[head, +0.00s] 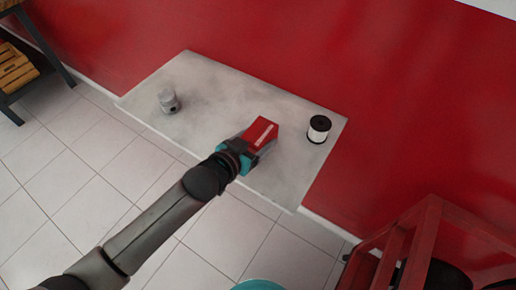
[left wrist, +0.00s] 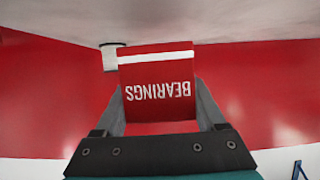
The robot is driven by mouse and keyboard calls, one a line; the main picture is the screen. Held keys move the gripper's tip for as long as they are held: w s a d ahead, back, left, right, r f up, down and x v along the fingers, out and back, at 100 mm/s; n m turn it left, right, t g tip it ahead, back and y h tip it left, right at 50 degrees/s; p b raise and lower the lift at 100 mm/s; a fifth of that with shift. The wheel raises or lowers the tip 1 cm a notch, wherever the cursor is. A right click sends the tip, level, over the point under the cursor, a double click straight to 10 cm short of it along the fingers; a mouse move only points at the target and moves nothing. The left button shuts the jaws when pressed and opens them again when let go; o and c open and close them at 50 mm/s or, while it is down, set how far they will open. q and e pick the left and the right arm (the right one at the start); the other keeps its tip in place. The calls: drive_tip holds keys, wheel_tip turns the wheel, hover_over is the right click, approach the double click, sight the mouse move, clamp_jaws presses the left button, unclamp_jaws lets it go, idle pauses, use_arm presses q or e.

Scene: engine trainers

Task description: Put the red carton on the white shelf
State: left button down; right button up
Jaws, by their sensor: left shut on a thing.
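The red carton (head: 262,131), with a white stripe, is held by my left gripper (head: 252,146) over the white shelf (head: 210,90). In the left wrist view the carton (left wrist: 158,92) sits between both fingers, its word BEARINGS upside down. The shelf shows as a pale grey-white board against the red wall, and it fills the top of the left wrist view (left wrist: 230,18). I cannot tell whether the carton touches the shelf surface. My right gripper is not in view.
A grey metal cylinder-like part (head: 168,101) stands on the shelf's left half. A black-and-white spool (head: 319,129) stands near its right end, right of the carton. Between part and carton the shelf is clear. A red frame (head: 428,225) stands at lower right.

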use_arm(q)
drive_tip(key=shift+d+f+b, duration=0.1)
drive_tip(key=shift+f+b, duration=0.4)
drive_tip(key=shift+f, duration=1.35)
drive_tip(key=shift+f, duration=0.1)
unclamp_jaws()
drive_tip(key=shift+f, duration=0.1)
drive_tip(key=p+v, duration=0.2)
drive_tip(key=v, duration=1)
